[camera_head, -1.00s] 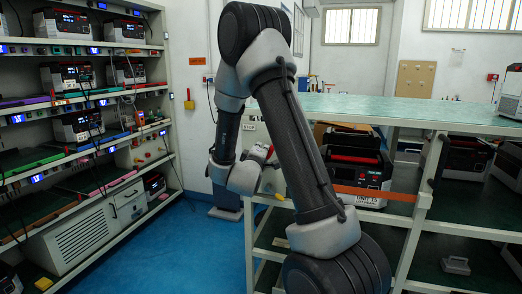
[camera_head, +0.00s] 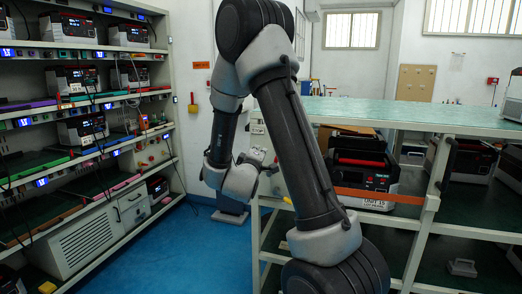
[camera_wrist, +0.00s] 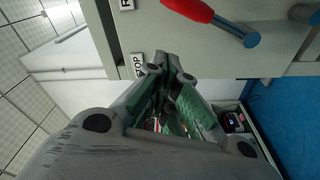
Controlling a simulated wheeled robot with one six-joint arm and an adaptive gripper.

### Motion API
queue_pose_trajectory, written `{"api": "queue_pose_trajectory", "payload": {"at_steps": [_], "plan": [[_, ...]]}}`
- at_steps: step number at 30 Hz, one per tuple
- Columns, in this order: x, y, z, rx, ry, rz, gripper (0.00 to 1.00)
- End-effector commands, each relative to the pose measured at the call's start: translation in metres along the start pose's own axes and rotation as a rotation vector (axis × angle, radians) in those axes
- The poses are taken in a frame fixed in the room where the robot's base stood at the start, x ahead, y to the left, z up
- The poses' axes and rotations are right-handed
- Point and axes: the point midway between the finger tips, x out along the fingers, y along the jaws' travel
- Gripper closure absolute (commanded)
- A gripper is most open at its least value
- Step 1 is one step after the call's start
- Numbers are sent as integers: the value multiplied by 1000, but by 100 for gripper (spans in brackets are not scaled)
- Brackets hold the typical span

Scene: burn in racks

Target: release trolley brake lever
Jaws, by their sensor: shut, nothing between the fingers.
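A "STOP" label (camera_wrist: 137,65) sits on the panel beside the fingertips. In the head view my gripper (camera_head: 270,168) is small, beside the left end of the trolley (camera_head: 432,203).
The trolley has a green top (camera_head: 400,112) and carries a black and red device (camera_head: 362,165) behind an orange bar (camera_head: 378,195). A rack (camera_head: 165,80) with several devices stands at the left.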

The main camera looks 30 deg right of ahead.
Motion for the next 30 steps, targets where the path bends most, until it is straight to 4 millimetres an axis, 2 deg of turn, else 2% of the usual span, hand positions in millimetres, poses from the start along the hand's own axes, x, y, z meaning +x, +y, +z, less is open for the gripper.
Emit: {"api": "queue_pose_trajectory", "payload": {"at_steps": [3,9,30], "plan": [[-21,-1,-1,-2,3,-2,100],[-42,-1,0,0,1,-1,100],[-46,-2,0,39,-1,-6,100]]}}
